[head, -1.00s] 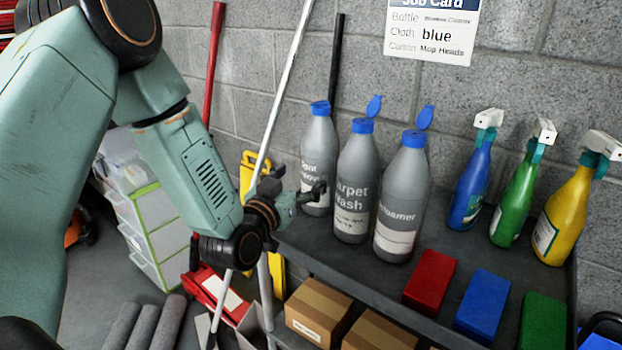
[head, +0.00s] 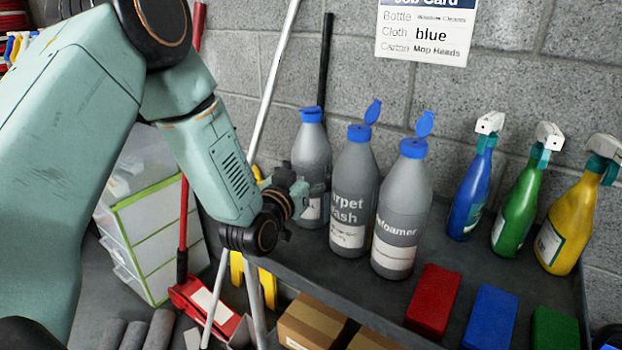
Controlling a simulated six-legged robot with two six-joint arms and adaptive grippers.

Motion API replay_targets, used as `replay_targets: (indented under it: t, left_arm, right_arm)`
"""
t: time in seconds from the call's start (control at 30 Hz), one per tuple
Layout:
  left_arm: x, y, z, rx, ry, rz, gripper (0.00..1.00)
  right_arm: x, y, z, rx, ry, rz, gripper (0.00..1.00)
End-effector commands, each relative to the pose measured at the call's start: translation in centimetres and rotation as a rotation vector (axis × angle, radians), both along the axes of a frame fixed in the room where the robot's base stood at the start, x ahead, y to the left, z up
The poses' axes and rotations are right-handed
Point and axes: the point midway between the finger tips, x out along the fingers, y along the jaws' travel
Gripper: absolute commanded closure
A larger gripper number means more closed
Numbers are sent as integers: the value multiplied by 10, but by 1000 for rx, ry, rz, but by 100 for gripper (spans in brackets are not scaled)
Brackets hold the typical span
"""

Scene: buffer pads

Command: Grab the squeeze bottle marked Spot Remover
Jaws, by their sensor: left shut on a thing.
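The Spot Remover squeeze bottle (head: 311,152) is grey with a shut blue cap and stands upright on the dark shelf top (head: 340,285), leftmost of three grey bottles. My left gripper (head: 312,189) reaches it from the left and is shut on its lower body. The gripper covers most of its label; only a white lower part shows. Its name was readable in the earlier picture. My right gripper is not in view.
The Carpet Wash bottle (head: 352,190) and the Defoamer bottle (head: 401,210), both with flipped-up caps, stand close on the right. Blue, green and yellow spray bottles (head: 562,225) stand farther right. Red, blue and green blocks (head: 433,300) lie in front.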

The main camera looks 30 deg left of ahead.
Motion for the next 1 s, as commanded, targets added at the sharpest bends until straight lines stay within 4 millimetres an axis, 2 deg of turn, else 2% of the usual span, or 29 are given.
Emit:
replay_targets:
  t: [0.03,0.43,0.63,0.73,1.0]
  left_arm:
    - [0,0,-1,0,4,1,45]
    - [4,1,0,0,0,-2,78]
    - [4,2,0,0,0,-1,78]
    - [5,2,8,0,-2,-1,78]
    - [5,2,58,-1,-7,-1,78]
  right_arm:
    - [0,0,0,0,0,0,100]
    - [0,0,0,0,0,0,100]
    - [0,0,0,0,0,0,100]
    - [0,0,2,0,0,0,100]
    - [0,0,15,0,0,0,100]
